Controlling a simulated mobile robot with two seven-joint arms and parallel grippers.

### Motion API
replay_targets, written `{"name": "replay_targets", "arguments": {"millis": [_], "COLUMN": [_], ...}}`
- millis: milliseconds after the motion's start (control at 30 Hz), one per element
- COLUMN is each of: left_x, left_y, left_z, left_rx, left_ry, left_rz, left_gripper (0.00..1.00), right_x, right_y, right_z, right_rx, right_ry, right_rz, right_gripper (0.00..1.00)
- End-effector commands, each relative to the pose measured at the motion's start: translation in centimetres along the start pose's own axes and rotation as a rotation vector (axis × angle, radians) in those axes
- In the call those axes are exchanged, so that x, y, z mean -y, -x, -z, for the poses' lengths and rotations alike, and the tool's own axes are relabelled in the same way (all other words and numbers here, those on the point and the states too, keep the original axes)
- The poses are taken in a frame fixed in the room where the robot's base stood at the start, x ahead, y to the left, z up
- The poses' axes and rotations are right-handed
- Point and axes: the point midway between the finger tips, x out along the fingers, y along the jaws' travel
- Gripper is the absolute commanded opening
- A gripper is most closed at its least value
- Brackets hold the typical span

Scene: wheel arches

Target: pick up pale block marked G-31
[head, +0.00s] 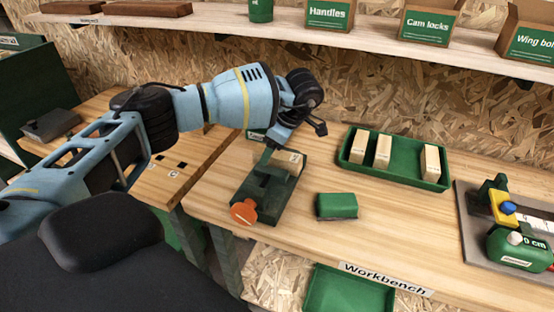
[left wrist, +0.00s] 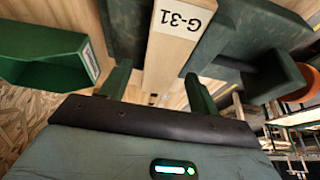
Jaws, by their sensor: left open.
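The pale block marked G-31 (left wrist: 176,45) lies in the dark green vise (left wrist: 232,38), between its jaws as far as the left wrist view shows. In the head view the block (head: 289,161) shows on top of the vise (head: 265,190), which has an orange knob (head: 243,211). My left gripper (head: 275,147) is at the vise, close to the block and partly hidden by its own wrist. In the left wrist view its two fingers (left wrist: 156,75) are open, with the near end of the block between them. Contact cannot be told. My right gripper is not in view.
A green tray (head: 398,178) with three pale blocks stands right of the vise. A green box-like item (head: 337,206) lies in front of it. A measuring fixture (head: 508,215) is at far right. A shelf (head: 330,42) runs above. The bench between tray and front edge is mostly clear.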

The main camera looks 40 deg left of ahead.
Motion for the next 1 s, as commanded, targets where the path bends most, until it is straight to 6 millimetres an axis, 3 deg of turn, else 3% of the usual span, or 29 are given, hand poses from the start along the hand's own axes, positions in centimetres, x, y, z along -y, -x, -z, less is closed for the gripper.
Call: {"name": "replay_targets", "arguments": {"millis": [567, 933, 1000], "left_x": [-0.01, -0.01, -0.02], "left_y": [-0.31, -0.33, -0.3], "left_z": [-0.13, -0.15, -0.14], "left_rx": [0.0, 0.0, 0.0], "left_ry": [0.001, 0.0, 0.001], "left_rz": [0.0, 0.0, 0.0], "left_gripper": [0.6, 0.12, 0.11], "right_x": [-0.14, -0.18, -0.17], "right_y": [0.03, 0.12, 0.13], "right_z": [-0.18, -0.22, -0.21], "right_rx": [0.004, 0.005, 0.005], "right_ry": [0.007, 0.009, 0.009], "right_rz": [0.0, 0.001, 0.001], "right_gripper": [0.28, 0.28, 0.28]}}
